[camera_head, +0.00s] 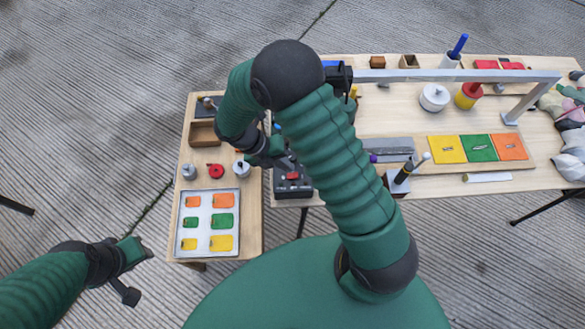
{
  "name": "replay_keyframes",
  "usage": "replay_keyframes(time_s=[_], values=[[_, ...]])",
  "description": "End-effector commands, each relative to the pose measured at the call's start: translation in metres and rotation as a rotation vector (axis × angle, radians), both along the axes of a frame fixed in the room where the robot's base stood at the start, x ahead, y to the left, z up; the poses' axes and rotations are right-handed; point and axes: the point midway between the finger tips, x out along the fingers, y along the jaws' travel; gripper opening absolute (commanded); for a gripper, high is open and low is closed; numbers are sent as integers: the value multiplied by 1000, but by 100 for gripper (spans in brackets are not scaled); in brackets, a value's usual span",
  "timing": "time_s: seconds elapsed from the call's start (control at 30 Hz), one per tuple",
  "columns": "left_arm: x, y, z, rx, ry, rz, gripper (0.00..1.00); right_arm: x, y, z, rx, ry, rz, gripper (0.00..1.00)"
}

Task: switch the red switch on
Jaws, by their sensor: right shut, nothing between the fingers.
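My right arm arches over the middle of the view and bends down to the left. My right gripper (280,152) is shut and empty just above the far end of the box; my arm partly hides that area, and contact cannot be told. My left gripper (136,272) hangs over bare floor at the lower left, away from the tables; its jaws are unclear.
The small table (223,169) holds a tray (208,250) of coloured pieces, a wooden box (203,133) and a red round part (215,170). The larger table at right carries a grey metal bar (450,76), coloured panels (479,148) and pots.

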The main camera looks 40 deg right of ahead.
Motion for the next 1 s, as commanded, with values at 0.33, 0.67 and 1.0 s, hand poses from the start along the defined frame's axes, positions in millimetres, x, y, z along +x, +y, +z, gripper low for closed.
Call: replay_keyframes(time_s=[0.33,0.67,1.0], values=[[0,0,1,0,0,0,36,-10,-17,-34,0,0,2,0],[0,0,3,0,0,0,36,-11,-18,-33,6,-3,1,0],[0,0,6,0,0,0,36,-10,-18,-36,27,-17,2,0]])
